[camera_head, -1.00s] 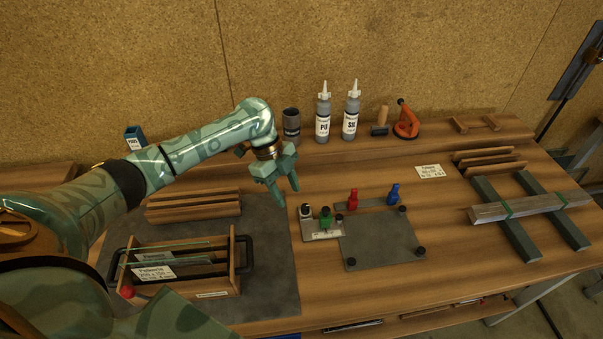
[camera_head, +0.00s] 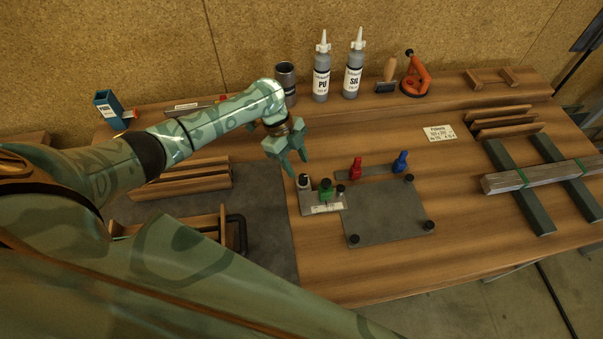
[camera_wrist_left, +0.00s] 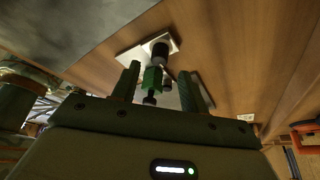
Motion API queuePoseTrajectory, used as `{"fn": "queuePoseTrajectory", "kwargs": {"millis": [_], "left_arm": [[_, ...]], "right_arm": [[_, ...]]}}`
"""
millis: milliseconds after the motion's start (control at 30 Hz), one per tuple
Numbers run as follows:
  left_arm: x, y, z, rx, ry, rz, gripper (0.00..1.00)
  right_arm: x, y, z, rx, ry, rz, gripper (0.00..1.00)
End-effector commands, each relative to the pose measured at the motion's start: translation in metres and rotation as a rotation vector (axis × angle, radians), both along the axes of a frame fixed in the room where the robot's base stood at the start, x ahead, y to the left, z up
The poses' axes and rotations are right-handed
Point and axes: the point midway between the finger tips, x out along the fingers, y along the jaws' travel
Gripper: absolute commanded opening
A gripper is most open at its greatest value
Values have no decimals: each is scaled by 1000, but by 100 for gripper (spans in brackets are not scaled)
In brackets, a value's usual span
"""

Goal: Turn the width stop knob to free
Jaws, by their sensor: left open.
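A small pale plate (camera_head: 322,209) with a label sits at the left edge of a grey jig board (camera_head: 385,212). It carries a green knob (camera_head: 326,187) and a dark, light-topped knob (camera_head: 303,181); a black post (camera_head: 341,190) stands beside them. A red knob (camera_head: 356,167) and a blue knob (camera_head: 400,161) stand at the board's back edge. I cannot tell which one is the width stop knob. My left gripper (camera_head: 298,168) is open and empty, above and behind the pale plate. In the left wrist view the green knob (camera_wrist_left: 152,78) appears between its fingers.
Two bottles (camera_head: 321,80), a grey cup (camera_head: 286,84) and an orange suction lifter (camera_head: 415,76) stand at the back. A wooden rack (camera_head: 190,182) is at the left. A bar (camera_head: 530,177) lies across green supports at the right.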

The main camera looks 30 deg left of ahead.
Motion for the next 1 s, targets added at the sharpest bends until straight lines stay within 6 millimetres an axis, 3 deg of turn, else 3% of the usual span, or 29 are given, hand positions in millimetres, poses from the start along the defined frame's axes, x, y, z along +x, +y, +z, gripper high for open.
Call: {"fn": "queuePoseTrajectory", "kwargs": {"millis": [100, 233, 600, 633, 767, 800, 1000], "left_arm": [[-1, -9, -23, -1, 1, 1, 44], [-2, -15, -37, 0, 1, 0, 44], [-2, -18, -43, 1, -1, 0, 44], [-2, -18, -43, 1, -1, 0, 41], [-2, -17, -43, 1, -1, 0, 5], [-2, -17, -43, 1, -1, 0, 0], [-2, -17, -42, 1, -1, 6, 0]], "right_arm": [[3, 1, -7, 1, -4, 0, 36], [3, 1, -11, 1, -4, 0, 36], [3, 7, -11, 9, -3, -3, 36], [3, 7, -11, 9, -4, -3, 36], [3, 7, -11, 9, -3, -2, 36], [3, 7, -11, 9, -3, -2, 36], [3, 6, -10, 8, -4, -2, 36]]}}
